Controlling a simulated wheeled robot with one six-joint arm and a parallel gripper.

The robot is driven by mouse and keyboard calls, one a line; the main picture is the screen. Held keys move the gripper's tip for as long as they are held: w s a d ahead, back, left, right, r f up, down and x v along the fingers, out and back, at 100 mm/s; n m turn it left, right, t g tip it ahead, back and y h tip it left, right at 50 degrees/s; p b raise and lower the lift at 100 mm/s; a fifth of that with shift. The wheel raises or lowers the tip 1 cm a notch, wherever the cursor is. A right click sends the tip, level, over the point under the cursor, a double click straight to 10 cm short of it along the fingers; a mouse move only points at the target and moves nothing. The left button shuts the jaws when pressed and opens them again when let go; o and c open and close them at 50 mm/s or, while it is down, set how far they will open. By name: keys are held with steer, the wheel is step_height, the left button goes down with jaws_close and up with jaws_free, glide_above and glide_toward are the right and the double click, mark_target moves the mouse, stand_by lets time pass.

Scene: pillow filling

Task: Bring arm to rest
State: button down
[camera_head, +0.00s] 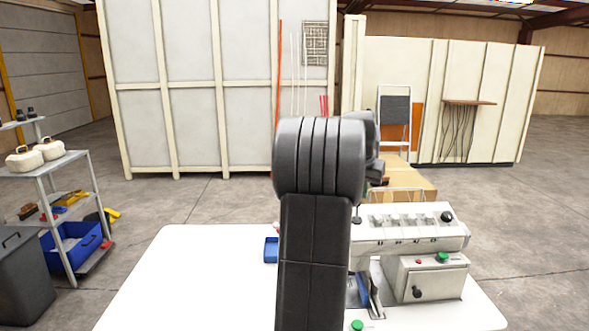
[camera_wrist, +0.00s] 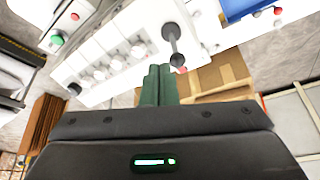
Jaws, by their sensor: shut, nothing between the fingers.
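My arm stands upright in the middle of the head view, its dark segmented links in front of the white table (camera_head: 190,275). My gripper shows in the wrist view as two green fingers (camera_wrist: 160,85) close together, with nothing between them. In that view the fingers lie over the white filling machine (camera_wrist: 118,40) and a cardboard-coloured surface (camera_wrist: 215,75). In the head view the gripper's fingers are hidden behind my arm.
The filling machine (camera_head: 410,232) with a control box (camera_head: 432,280) stands on the table's right. A small blue bin (camera_head: 271,250) is partly behind my arm. A grey shelf (camera_head: 62,172) and dark bin (camera_head: 22,275) stand at left. The table's left half is clear.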

steer(key=b+x, duration=0.1)
steer(key=x, duration=0.1)
steer(key=b+x, duration=0.2)
steer(key=a+b+x, duration=0.1)
steer(key=b+x, duration=0.1)
steer(key=shift+s+f, duration=0.3)
steer(key=shift+s, duration=0.05)
steer(key=shift+r, duration=0.2)
